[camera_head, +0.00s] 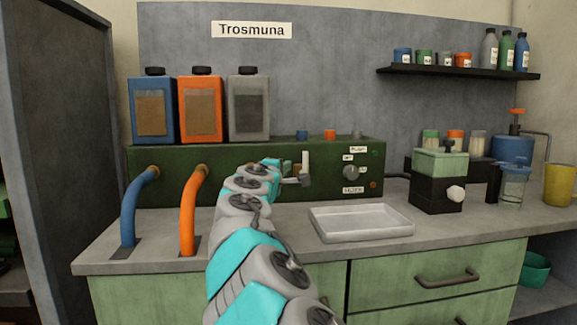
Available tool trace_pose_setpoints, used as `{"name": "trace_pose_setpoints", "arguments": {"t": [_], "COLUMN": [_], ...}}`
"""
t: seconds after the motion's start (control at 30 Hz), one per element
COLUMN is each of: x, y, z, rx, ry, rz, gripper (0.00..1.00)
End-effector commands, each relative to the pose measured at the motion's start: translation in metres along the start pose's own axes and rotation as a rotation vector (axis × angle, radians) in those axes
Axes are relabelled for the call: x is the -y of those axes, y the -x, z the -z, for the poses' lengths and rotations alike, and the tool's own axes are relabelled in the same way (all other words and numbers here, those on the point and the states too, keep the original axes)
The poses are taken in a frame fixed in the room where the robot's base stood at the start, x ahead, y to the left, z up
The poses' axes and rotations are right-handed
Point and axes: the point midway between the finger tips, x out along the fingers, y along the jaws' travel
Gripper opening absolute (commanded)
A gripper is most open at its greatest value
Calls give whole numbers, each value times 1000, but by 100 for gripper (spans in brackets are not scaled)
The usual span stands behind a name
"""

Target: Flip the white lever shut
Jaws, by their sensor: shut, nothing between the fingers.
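The white lever (305,161) stands upright on the front of the dark green panel (230,187), right of the orange hose. My arm reaches up from the bottom of the view to the panel. My gripper (304,181) is small and dark here, at the lever's lower end. It is shut with nothing visible in it. I cannot tell whether its tip touches the lever. The lever's base is partly hidden by my gripper and wrist.
A round knob (351,172) with small labels sits right of the lever. A blue hose (134,208) and an orange hose (189,212) curve down at left. A white tray (361,223) lies on the grey counter. A green-black device (438,183) stands farther right.

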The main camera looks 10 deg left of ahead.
Motion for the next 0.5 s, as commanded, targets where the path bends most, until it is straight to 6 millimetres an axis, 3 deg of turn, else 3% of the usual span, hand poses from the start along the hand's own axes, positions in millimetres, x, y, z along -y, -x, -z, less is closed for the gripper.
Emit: {"name": "trace_pose_setpoints", "arguments": {"t": [0.5], "x": [1], "y": [-54], "z": [0], "rx": [0], "ry": [-2], "rz": [3], "gripper": [0]}}
